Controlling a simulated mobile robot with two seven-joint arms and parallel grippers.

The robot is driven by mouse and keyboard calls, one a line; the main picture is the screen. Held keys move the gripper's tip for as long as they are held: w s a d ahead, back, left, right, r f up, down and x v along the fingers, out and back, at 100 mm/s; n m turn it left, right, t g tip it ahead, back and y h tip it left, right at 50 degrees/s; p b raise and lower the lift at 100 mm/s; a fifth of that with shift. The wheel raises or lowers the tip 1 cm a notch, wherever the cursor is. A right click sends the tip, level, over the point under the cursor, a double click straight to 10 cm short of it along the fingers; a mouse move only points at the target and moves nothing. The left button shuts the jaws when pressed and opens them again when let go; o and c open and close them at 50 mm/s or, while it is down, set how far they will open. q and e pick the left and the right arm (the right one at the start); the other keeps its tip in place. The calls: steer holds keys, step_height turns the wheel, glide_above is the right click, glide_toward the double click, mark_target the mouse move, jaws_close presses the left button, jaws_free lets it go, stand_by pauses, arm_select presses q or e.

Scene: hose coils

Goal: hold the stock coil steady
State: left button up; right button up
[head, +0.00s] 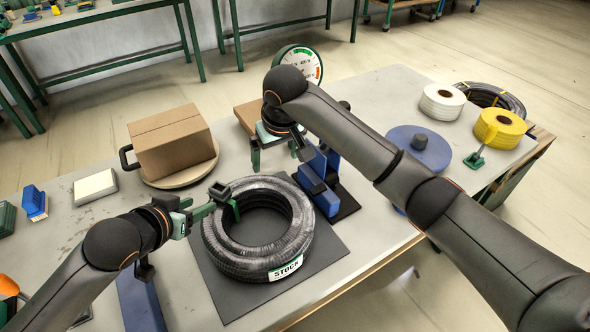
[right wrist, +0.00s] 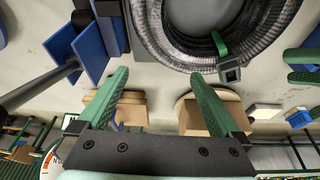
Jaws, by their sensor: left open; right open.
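The stock coil (head: 222,249), a black ribbed ring with a white STOCK label (head: 286,269), lies flat on a dark mat (head: 335,262). Part of it shows at the top of the right wrist view (right wrist: 150,30). My left gripper (head: 211,212) is open at the coil's left side, with one green finger over its ring and the other outside. I cannot tell whether either finger touches it. My right gripper (head: 280,157) is open and empty, beyond the coil. Its two green fingers (right wrist: 162,72) show apart in the right wrist view, clear of the coil.
Blue blocks (head: 318,190) stand at the coil's right. A cardboard box (head: 172,142) sits on a round board at the back left. A blue disc (head: 417,150), a white spool (head: 441,102) and a yellow spool (head: 500,128) are at the right. A dial (head: 300,62) stands behind.

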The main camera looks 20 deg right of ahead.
mark_target(295, 206)
steer(key=s+d+f+g, duration=0.2)
steer(key=d+g, duration=0.1)
steer(key=shift+s+d+f+n+h, duration=0.2)
steer(key=shift+s+n+h, duration=0.1)
steer(key=shift+s+n, duration=0.1)
steer(key=shift+s+f+g, duration=0.1)
steer(key=shift+f+g, duration=0.1)
steer(key=shift+g, duration=0.1)
step_height(295, 206, down, 12)
steer(key=shift+f, duration=0.1)
steer(key=shift+c, duration=0.2)
jaws_close()
stand_by(0.4)
stand_by(1.0)
